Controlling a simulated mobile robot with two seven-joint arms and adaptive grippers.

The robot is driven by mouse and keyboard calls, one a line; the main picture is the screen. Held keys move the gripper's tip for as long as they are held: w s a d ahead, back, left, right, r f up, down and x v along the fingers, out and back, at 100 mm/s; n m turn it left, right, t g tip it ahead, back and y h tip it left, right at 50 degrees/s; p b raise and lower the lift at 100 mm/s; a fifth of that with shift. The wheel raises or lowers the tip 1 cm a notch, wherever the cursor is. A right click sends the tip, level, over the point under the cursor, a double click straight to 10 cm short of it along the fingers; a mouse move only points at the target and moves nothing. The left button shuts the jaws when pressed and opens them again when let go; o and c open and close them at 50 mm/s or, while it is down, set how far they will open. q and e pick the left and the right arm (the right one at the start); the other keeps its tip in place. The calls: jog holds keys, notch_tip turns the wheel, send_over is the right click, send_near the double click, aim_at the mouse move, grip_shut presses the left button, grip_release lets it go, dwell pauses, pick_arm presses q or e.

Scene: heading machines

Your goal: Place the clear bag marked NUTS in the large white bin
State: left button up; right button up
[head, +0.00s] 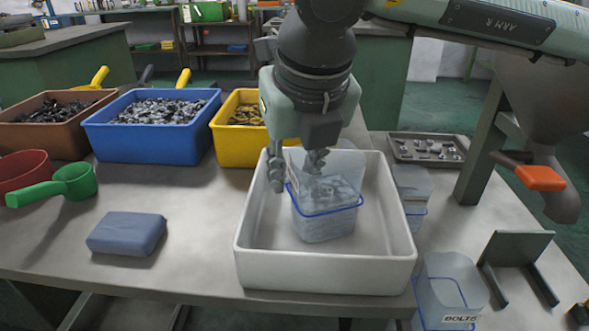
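The large white bin (325,271) stands at the front middle of the bench. A clear bag (327,226) with a blue band and grey contents stands upright inside it; no NUTS marking is readable on it. My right gripper (296,170) points down over the bin at the bag's left side. Its fingers are spread apart, one outside the bag's left edge and the other over the bag's top. I cannot tell whether either finger touches the bag. My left gripper is out of view.
Brown, blue (155,143) and yellow (237,141) bins of small parts line the back left. A blue-grey block (127,233) and green scoop (70,184) lie left. A clear container marked BOLTS (449,293), another behind it (412,187), and a metal tray (425,148) are right.

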jog(key=shift+r, duration=0.35)
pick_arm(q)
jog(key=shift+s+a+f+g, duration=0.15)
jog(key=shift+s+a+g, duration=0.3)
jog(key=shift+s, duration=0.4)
pick_arm(e)
jog(key=v, duration=1.1)
jog(key=shift+r, duration=0.3)
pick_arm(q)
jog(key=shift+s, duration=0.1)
pick_arm(e)
jog(key=shift+s, duration=0.2)
